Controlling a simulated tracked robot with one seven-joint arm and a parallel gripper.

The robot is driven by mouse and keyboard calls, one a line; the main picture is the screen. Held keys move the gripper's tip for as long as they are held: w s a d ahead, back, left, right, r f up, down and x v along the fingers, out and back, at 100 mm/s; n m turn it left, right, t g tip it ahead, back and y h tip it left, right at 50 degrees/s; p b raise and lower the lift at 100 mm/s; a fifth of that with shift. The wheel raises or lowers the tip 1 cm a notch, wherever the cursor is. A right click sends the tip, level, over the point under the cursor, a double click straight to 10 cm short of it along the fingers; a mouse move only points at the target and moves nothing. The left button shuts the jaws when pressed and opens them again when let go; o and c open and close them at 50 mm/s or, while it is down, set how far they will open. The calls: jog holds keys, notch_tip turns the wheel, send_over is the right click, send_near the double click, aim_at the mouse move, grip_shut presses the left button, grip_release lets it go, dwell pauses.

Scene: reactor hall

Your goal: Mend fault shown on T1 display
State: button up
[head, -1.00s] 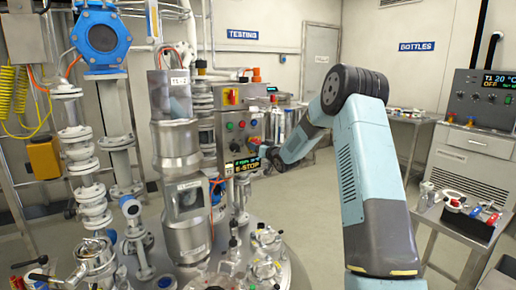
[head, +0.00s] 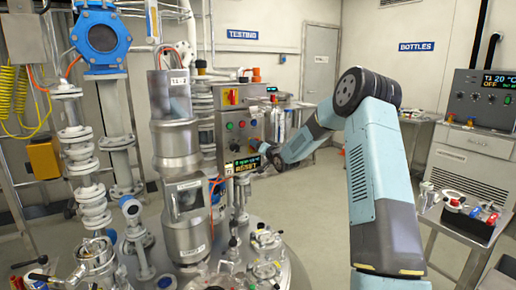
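The T1 display (head: 494,86) is on a dark unit at the far right and reads T1, 20 °C, OFF. A small display (head: 246,165) on the reactor in the middle shows an orange word that looks like RESET; its upper line is too small to read. A grey control box (head: 237,130) behind it carries a red and yellow switch (head: 230,97) and several coloured buttons. My gripper (head: 266,152) is at the lower right of this box, just right of the small display. Its fingers are small and dark, so contact and opening cannot be told.
The steel reactor column (head: 185,215) and glass fittings stand left of my arm. A side table (head: 440,222) at the right holds a dark tray (head: 468,226) with coloured parts. Open floor lies between the reactor and the right wall.

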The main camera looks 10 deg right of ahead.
jog(key=o, duration=1.1)
jog(key=shift+c, duration=0.2)
jog(key=v, duration=1.3)
jog(key=shift+s, duration=0.35)
jog(key=shift+d, duration=0.15)
